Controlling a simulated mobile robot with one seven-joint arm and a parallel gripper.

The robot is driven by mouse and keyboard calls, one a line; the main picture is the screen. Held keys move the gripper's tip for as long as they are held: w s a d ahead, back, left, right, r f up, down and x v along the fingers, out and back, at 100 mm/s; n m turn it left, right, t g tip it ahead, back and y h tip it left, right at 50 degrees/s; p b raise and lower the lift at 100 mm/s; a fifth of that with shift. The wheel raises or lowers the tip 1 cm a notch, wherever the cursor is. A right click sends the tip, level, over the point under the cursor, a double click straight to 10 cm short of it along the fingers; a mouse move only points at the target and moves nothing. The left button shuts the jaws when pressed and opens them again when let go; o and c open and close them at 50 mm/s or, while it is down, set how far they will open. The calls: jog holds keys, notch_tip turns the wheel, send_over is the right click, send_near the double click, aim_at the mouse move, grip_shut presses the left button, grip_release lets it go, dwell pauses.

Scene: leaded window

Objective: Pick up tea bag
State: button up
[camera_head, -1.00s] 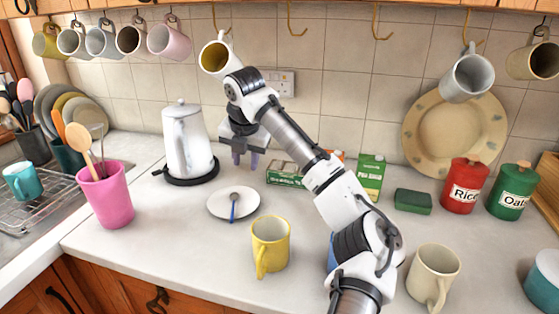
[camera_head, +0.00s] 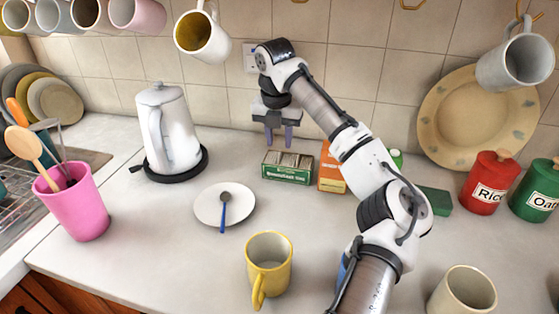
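A small open green box (camera_head: 287,177) stands on the counter right of the kettle. Pale upright packets (camera_head: 290,160) show in its top; they look like tea bags, but single bags are hard to tell apart. My gripper (camera_head: 279,141) points down with its two fingers apart and nothing between them. In the picture it is just above the box's left half. Its exact height and depth over the box cannot be told.
An orange box (camera_head: 331,170) stands right of the green box, partly behind my arm. A white kettle (camera_head: 170,130), a saucer (camera_head: 207,205) with a spoon (camera_head: 223,212) and a yellow mug (camera_head: 269,262) are nearby. A mug (camera_head: 203,35) hangs above.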

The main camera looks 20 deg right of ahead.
aim_at(280, 152)
jog(key=shift+w+d+f+p, duration=0.1)
jog(key=shift+w+f+p, duration=0.05)
jog(key=shift+f, duration=0.75)
jog(key=shift+w+d+f+p, duration=0.1)
jog(key=shift+f+p, duration=0.05)
jog(key=shift+f, duration=0.75)
grip_shut()
